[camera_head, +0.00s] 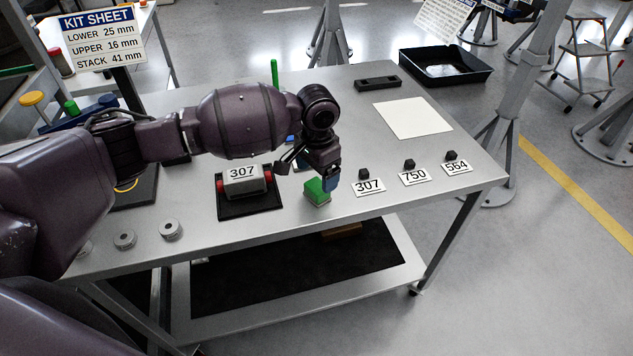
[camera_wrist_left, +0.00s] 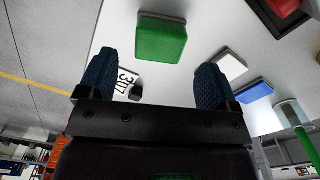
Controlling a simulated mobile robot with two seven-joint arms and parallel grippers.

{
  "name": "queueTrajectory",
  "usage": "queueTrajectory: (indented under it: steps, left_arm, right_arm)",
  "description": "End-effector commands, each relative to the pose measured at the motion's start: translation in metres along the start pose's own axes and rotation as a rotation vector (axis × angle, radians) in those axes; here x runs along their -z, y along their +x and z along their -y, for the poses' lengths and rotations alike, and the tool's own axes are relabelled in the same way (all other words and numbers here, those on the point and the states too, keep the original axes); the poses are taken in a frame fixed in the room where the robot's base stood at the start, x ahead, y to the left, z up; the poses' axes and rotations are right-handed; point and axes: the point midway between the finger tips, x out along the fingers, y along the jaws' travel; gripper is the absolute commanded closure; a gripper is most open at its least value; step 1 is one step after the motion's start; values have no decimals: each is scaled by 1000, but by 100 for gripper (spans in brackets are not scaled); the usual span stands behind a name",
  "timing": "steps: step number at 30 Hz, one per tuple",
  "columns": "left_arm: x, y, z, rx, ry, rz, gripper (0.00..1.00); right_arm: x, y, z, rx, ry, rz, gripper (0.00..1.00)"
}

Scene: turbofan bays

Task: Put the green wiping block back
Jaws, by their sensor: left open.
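The green wiping block (camera_head: 316,191) sits on the grey table near its front edge, between a dark mat and the 307 label. In the left wrist view the green block (camera_wrist_left: 161,42) lies beyond my fingertips, across the gap between them, with clear space between it and the fingers. My left gripper (camera_head: 309,177) is open and empty, just above and behind the block in the head view. Its two blue fingers also show in the left wrist view (camera_wrist_left: 153,78). My right gripper is not in view.
A grey block marked 307 with red ends (camera_head: 243,181) lies on the dark mat (camera_head: 237,209). Labels 307 (camera_head: 368,188), 750 (camera_head: 415,177) and 564 (camera_head: 457,167) stand right, each with a small black piece. A white sheet (camera_head: 413,118) lies behind them. Grey discs (camera_head: 171,230) sit front left.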

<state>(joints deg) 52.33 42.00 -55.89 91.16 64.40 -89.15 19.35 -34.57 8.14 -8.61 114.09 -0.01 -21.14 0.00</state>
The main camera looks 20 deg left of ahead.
Motion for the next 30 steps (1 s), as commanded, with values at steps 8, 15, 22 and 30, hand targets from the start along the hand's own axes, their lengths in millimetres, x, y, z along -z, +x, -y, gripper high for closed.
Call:
queueTrajectory:
  steps: [8,15,22,30]
  left_arm:
    - [0,-51,0,2,0,-1,16]
    - [0,-70,0,0,0,0,16]
    - [0,-71,0,0,0,1,16]
    - [0,-70,0,0,0,0,16]
  right_arm:
    - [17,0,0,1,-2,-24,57]
    - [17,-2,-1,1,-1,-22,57]
    - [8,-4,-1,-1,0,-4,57]
    - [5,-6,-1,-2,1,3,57]
